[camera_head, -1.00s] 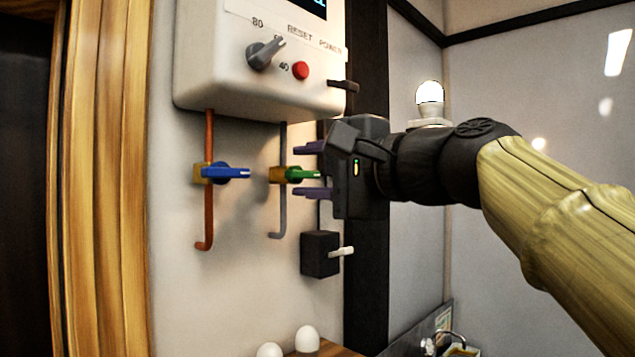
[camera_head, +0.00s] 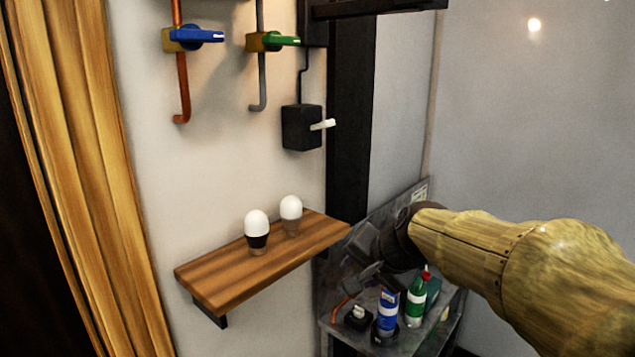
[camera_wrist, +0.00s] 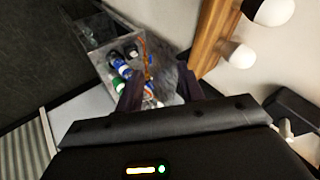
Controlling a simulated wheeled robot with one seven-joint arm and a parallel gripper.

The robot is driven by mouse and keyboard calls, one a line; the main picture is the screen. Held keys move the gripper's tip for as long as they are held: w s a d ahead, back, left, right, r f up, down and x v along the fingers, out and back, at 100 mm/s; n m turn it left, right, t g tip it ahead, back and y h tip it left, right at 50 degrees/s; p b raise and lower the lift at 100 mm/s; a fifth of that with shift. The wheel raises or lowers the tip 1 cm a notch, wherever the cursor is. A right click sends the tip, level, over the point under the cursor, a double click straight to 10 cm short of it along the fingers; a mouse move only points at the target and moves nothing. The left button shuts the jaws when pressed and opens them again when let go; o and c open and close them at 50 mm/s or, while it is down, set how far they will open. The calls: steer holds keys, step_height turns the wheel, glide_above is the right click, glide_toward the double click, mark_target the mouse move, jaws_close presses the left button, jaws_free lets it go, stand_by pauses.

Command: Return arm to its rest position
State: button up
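My gripper (camera_wrist: 160,76) shows in the wrist view with its two dark fingers apart and nothing between them. It points down toward a grey metal tray-like counter with bottles. In the head view my arm reaches in from the right, and its dark wrist (camera_head: 400,238) hangs above that counter (camera_head: 340,322). The gripper's fingers cannot be made out clearly there. The blue-handled valve (camera_head: 195,37) and the green-handled valve (camera_head: 272,41) are on the wall at upper left, away from my gripper. Both handles point to the right.
A wooden shelf (camera_head: 215,283) holds two white bulbs (camera_head: 257,225), (camera_head: 291,208). A black switch box (camera_head: 300,128) with a white lever is above it. A blue bottle (camera_head: 388,312) and a green bottle (camera_head: 415,303) stand on the counter. Open space lies at upper right.

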steer(key=s+d+f+n+g+h, duration=0.1)
steer(key=s+d+f+n+g, duration=0.1)
steer(key=s+f, duration=0.5)
steer(key=s+d+f+n+g+h, duration=0.2)
steer(key=s+f, duration=0.6)
steer(key=f, duration=0.6)
steer(key=d+n+g, duration=0.1)
steer(key=d+n, duration=0.1)
steer(key=d, duration=0.1)
steer(key=shift+s+d+f+n+h, duration=0.15)
steer(key=shift+d+f+n+h, duration=0.15)
steer(key=shift+f, duration=0.1)
steer(key=shift+c, duration=0.2)
